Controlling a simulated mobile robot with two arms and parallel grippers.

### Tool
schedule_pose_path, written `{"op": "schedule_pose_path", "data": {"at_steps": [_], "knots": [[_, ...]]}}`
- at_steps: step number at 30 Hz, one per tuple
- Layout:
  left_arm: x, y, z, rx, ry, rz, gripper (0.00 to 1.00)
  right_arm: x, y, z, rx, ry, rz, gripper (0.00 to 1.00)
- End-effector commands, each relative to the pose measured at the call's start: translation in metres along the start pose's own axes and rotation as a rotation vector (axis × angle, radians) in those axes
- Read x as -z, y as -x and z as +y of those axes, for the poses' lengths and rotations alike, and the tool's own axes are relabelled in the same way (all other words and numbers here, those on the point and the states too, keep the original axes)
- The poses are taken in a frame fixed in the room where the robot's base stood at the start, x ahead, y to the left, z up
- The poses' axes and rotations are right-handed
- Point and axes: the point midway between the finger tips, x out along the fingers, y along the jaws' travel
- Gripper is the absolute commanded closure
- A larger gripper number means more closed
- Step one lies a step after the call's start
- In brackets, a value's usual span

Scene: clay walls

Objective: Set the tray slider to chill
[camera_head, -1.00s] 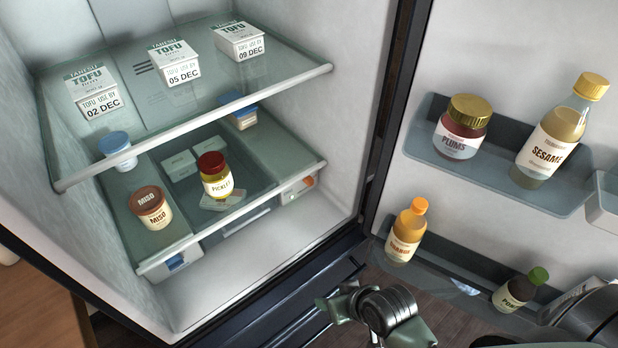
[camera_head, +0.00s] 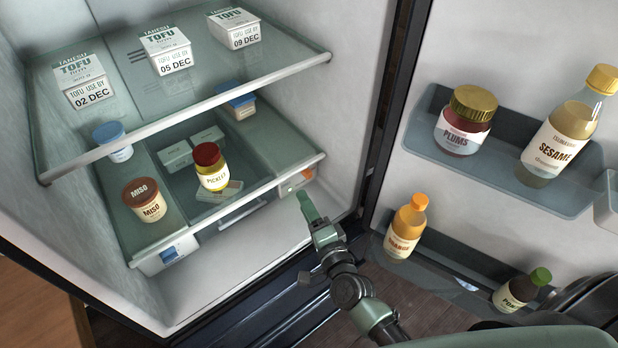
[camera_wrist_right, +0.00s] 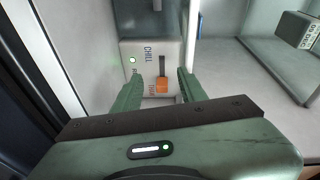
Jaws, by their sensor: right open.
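The tray slider is an orange knob (camera_wrist_right: 162,85) on a pale panel (camera_wrist_right: 140,50) at the right front corner of the lower fridge shelf. The word CHILL reads near the upper part of its dark slot; the knob sits at the slot's lower end, beside a word I cannot read surely. A small green light glows on the panel. The orange knob (camera_head: 291,186) also shows small in the head view. My right gripper (camera_head: 308,207) is open just in front of the panel. In the wrist view its fingers (camera_wrist_right: 160,84) stand either side of the knob, empty. My left gripper is out of view.
The shelf's left front corner has a similar panel with a blue knob (camera_head: 172,252). A pickle jar (camera_head: 211,167) and miso tub (camera_head: 144,200) stand on the lower shelf. The open door at right holds bottles, including an orange one (camera_head: 406,228).

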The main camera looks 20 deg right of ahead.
Motion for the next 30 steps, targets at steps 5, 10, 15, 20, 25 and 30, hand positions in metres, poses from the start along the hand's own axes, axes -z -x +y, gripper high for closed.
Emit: {"op": "schedule_pose_path", "data": {"at_steps": [5, 10, 15, 20, 25, 30], "knots": [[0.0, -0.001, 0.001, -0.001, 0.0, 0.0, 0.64, 0.025, -0.004, 0.006, 0.035, -0.131, 0.136, 0.58], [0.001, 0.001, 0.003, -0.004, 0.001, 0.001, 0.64, 0.032, -0.016, 0.005, 0.043, -0.152, 0.16, 0.58], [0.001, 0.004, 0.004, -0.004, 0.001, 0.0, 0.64, 0.036, -0.043, 0.004, 0.044, -0.148, 0.158, 0.58], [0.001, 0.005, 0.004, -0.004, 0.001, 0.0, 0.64, 0.04, -0.067, 0.004, 0.043, -0.148, 0.157, 0.58], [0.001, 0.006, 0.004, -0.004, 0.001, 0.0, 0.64, 0.042, -0.079, 0.004, 0.042, -0.147, 0.157, 0.58], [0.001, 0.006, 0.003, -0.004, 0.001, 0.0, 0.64, 0.042, -0.082, 0.004, 0.042, -0.147, 0.157, 0.58]]}}
